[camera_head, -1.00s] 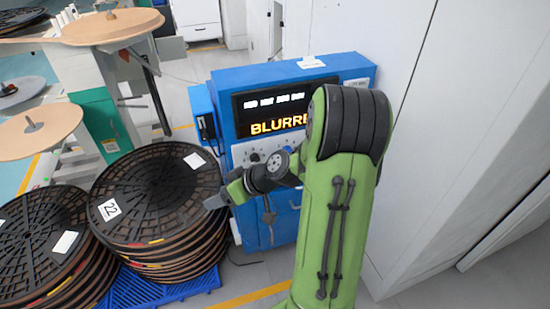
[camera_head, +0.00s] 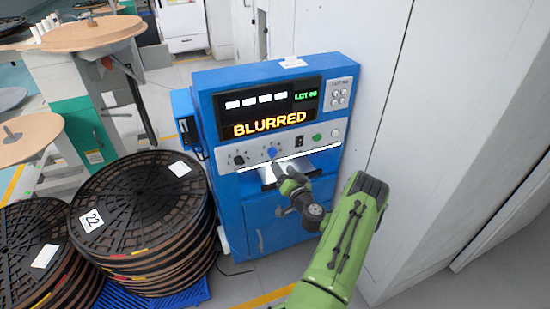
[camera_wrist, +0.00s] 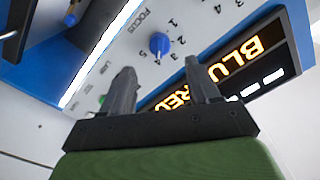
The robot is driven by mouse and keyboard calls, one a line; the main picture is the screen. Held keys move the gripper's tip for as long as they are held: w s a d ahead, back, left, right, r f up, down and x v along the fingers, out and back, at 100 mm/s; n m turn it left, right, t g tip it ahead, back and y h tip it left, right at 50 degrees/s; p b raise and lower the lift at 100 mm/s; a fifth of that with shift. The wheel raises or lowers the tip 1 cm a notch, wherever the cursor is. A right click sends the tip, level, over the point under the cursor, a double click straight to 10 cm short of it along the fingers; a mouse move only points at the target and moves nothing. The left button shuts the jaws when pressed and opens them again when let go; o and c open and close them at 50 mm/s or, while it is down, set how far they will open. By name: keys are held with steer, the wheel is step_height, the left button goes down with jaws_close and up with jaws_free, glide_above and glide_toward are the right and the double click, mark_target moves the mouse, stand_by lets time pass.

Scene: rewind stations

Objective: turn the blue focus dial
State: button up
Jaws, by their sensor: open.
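The blue focus dial (camera_head: 272,152) is on the pale control panel of a blue cabinet (camera_head: 228,190), below a display (camera_head: 268,108) that reads "BLURRED". In the wrist view the dial (camera_wrist: 159,43) sits beside the word FOCUS, with numbers around it. My gripper (camera_head: 283,174) is in front of the panel, just below the dial in the head view. In the wrist view my gripper (camera_wrist: 160,80) has its two fingers apart with nothing between them, and the dial shows beyond the gap between the fingertips. I see no contact with the dial.
A black knob (camera_head: 239,159) is left of the dial; a dark switch (camera_head: 299,141) and a green button (camera_head: 317,137) are to its right. A lit white slot (camera_head: 290,160) runs below. Stacked black reels (camera_head: 140,205) stand left of the cabinet; a white wall (camera_head: 450,130) is at right.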

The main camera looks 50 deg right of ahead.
mark_target(275, 156)
steer(key=x, duration=0.7)
steer(key=shift+w+d, duration=0.15)
steer(key=shift+w, duration=0.1)
steer(key=shift+c, duration=0.2)
steer(key=c, duration=1)
steer(key=shift+m, duration=0.3)
steer(key=m+b, duration=0.1)
steer(key=m, duration=0.3)
steer(key=shift+s+f+b, duration=0.1)
steer(key=shift+b, duration=0.25)
steer(key=m, duration=0.5)
steer(key=shift+m, duration=0.3)
